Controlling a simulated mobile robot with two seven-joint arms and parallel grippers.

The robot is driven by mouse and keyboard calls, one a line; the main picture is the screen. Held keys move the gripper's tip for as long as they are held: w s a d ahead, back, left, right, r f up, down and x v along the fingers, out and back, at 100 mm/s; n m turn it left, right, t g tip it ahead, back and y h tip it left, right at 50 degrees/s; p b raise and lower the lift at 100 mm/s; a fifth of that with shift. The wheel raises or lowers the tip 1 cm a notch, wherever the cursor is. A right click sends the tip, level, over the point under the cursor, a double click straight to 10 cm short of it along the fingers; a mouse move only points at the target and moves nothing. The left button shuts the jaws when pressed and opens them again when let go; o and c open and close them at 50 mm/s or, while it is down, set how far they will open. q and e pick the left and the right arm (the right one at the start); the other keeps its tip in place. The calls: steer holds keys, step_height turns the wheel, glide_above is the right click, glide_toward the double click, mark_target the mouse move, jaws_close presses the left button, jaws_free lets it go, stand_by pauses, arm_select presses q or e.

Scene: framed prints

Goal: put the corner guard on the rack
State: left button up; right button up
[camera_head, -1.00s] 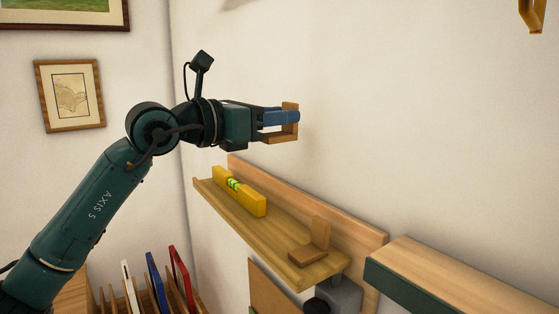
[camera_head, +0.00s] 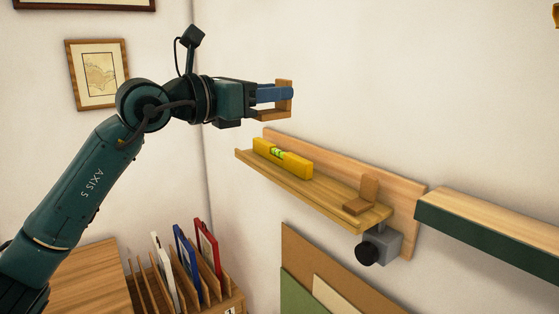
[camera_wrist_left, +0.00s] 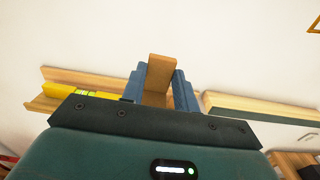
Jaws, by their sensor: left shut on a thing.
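My left gripper (camera_head: 273,95) is shut on the corner guard (camera_head: 285,84), a brown wooden L-shaped piece between its blue fingers. It also shows upright between the fingers in the left wrist view (camera_wrist_left: 160,70). The gripper holds it in the air near the wall, above a wooden wall ledge (camera_head: 300,184). A similar L-shaped wooden piece (camera_head: 369,190) stands at the ledge's right end. A slotted wooden rack (camera_head: 225,302) at the lower left holds a white, a blue and a red frame upright. My right gripper is not in view.
A yellow spirit level (camera_head: 283,158) lies on the left part of the ledge. A grey block with a dark knob (camera_head: 378,248) is under its right end. A green-edged shelf (camera_head: 490,222) is to the right. Boards (camera_head: 330,270) lean below. The ledge's middle is clear.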

arm_select(q)
steer(key=s+a+f, duration=0.2)
steer(key=s+f, duration=0.1)
steer(key=f, duration=0.6)
steer(key=s+a+f, duration=0.1)
steer(key=s+f, duration=0.1)
steer(key=f, duration=0.8)
steer(key=s+a+f, duration=0.2)
steer(key=s+f, duration=0.8)
steer(key=s, duration=0.2)
steer(key=shift+s+a+f, duration=0.15)
steer(key=shift+a, duration=0.1)
